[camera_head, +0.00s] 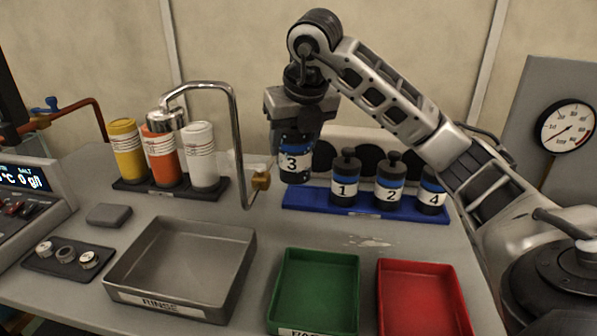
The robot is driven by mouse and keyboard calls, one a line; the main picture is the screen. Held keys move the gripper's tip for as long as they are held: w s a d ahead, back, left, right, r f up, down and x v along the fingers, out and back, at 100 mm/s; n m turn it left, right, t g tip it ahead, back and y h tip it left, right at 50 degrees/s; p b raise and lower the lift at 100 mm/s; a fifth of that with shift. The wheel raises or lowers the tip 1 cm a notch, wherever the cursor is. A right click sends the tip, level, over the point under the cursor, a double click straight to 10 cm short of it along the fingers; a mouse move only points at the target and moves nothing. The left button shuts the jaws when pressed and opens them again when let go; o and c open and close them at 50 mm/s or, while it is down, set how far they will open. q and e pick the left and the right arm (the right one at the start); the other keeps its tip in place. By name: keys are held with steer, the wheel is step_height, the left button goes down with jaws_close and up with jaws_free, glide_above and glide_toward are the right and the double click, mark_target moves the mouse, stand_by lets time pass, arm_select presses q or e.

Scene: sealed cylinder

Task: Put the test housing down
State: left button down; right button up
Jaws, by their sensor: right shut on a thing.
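The test housing appears to be the dark cylinder with a blue band and a white label "3" (295,163). My right gripper (298,138) points down and is shut on its upper part. It is upright, at the left end of the blue rack (360,212). My left gripper is not in view.
A metal tap (236,130) stands close left of the held housing. A grey RINSE tray (235,262), a green tray (317,285) and a red tray (422,300) lie in front. A wet patch (367,241) lies before the rack.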

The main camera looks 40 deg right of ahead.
steer(key=shift+w+d+f, duration=0.9)
steer(key=shift+d+f, duration=0.25)
steer(key=shift+f, duration=0.6)
steer(key=shift+w+d+f, duration=0.9)
steer(key=shift+d+f, duration=0.3)
steer(key=shift+f, duration=0.55)
steer(key=shift+w+d+f, duration=0.9)
steer(key=shift+d+f, duration=0.25)
steer(key=shift+f, duration=0.6)
steer(key=shift+f, duration=0.1)
steer(key=o, duration=1.4)
steer(key=shift+o, duration=0.2)
steer(key=v, duration=1.2)
steer(key=shift+p, duration=0.3)
